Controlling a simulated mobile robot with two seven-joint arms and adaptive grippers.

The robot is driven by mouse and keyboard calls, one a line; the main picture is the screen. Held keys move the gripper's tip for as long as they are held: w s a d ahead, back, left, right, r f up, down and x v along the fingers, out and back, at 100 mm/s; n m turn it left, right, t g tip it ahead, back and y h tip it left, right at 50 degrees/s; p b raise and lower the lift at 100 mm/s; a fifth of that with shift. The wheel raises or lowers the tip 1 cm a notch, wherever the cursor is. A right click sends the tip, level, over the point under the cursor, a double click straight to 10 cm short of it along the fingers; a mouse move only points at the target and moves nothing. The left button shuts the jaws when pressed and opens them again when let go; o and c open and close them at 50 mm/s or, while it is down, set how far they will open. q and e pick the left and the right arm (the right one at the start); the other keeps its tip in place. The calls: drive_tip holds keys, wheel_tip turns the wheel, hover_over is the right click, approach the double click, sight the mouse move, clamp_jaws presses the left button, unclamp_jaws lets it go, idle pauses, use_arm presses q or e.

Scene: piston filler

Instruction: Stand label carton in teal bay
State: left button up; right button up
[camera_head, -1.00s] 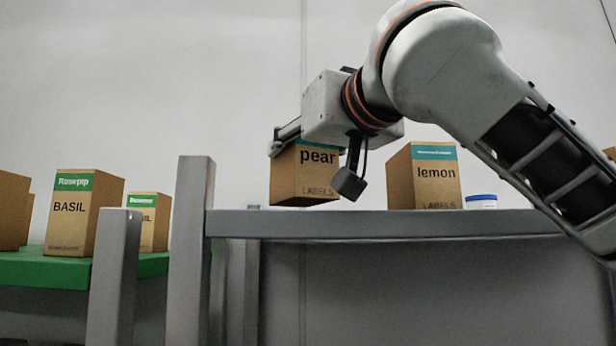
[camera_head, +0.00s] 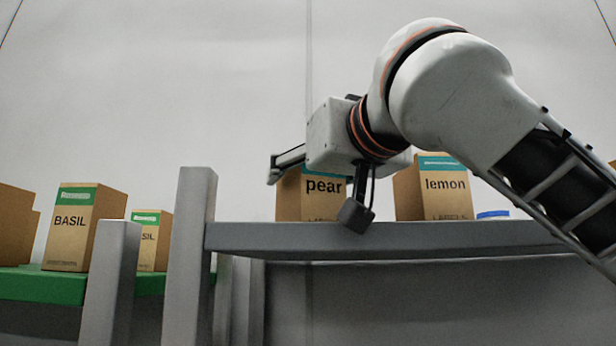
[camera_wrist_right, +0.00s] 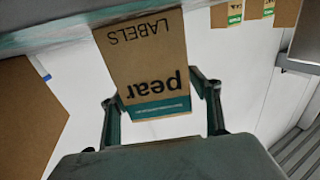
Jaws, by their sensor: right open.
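The label carton, a brown box with a teal band reading "pear" (camera_head: 308,200), stands upright behind the front edge of the grey shelf (camera_head: 390,238). Its lower end is hidden by that edge, so contact with the surface cannot be seen. My right gripper (camera_head: 315,192) is open, with a finger on either side of the carton near its teal top. In the right wrist view the carton (camera_wrist_right: 145,62) appears upside down between the spread fingers (camera_wrist_right: 160,112). My left gripper is not in view.
A "lemon" carton (camera_head: 445,195) stands right of the pear carton, with a blue-topped item (camera_head: 492,214) beside it. Left, beyond grey posts (camera_head: 190,255), a green shelf (camera_head: 45,284) holds "BASIL" cartons (camera_head: 72,228). My right forearm crosses the right side.

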drive_tip(key=shift+s+r, duration=0.1)
drive_tip(key=shift+r, duration=0.1)
drive_tip(key=b+v, duration=0.2)
drive_tip(key=v, duration=0.8)
drive_tip(key=shift+s+d+f, duration=0.1)
drive_tip(key=shift+s+d, duration=0.05)
drive_tip(key=shift+s, duration=0.1)
drive_tip(key=shift+s+d+b, duration=0.2)
drive_tip(key=shift+s+b, duration=0.15)
drive_tip(key=shift+s, duration=0.2)
